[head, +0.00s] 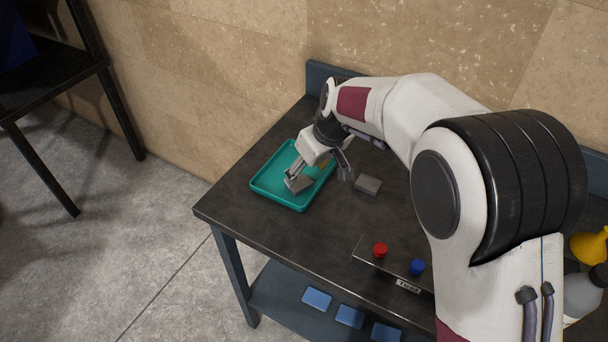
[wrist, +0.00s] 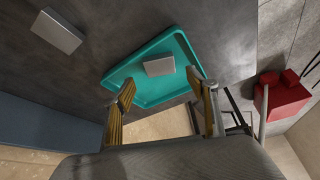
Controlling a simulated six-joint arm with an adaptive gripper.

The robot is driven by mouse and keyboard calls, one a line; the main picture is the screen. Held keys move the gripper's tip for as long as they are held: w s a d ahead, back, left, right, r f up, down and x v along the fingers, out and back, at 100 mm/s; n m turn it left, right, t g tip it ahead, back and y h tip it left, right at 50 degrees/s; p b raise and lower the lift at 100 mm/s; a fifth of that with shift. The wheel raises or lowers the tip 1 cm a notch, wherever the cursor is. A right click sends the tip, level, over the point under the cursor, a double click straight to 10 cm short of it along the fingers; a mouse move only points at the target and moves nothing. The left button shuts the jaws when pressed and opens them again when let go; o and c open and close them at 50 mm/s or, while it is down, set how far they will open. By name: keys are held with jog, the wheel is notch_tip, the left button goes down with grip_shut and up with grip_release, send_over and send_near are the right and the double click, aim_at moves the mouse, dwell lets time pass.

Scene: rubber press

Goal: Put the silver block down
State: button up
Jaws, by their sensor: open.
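A silver block (wrist: 158,66) lies in the teal tray (wrist: 150,97) in the wrist view. In the head view the block (head: 301,185) is inside the tray (head: 267,183), partly hidden by a finger. A second grey block (head: 368,184) lies on the bare table to the right of the tray; it also shows at upper left in the wrist view (wrist: 57,31). My gripper (head: 318,176) is over the tray with its fingers spread wide. In the wrist view my gripper (wrist: 163,84) has nothing between its fingers, and the block in the tray is beyond the fingertips.
The dark table (head: 325,235) has free room in front of the tray. A control box with a red button (head: 380,250) and a blue button (head: 417,267) sits near its front edge. A yellow funnel (head: 590,246) is at far right. The wall is close behind.

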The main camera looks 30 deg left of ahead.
jog(key=w+v, duration=0.1)
jog(key=v, duration=0.5)
jog(key=shift+s+r, duration=0.2)
jog(key=shift+s, duration=0.3)
jog(key=shift+d, duration=0.1)
jog(key=s+d+r+m+t, duration=0.15)
jog(key=d+r, duration=0.25)
jog(key=d, duration=0.5)
jog(key=s+d+r+m+h, duration=0.1)
jog(key=s+d+r+m, duration=0.15)
jog(key=d, duration=0.65)
jog(key=s+d+r+m+t, duration=0.1)
jog(key=d+r+m, duration=0.1)
jog(key=d+r, duration=0.5)
jog(key=s+d+f+m+h, duration=0.1)
jog(key=s+d+f+m, duration=0.1)
jog(key=s+d, duration=0.6)
jog(key=s+d+f+m+t+h, duration=0.1)
jog(key=s+d+f+m+h, duration=0.1)
jog(key=s+d+m, duration=0.3)
jog(key=s+d+f, duration=0.1)
jog(key=s+d, duration=0.3)
jog(key=d, duration=0.2)
jog(key=shift+s+d+f, duration=0.25)
jog(key=shift+s+d, duration=0.05)
jog(key=shift+d, duration=0.1)
dwell(2.0)
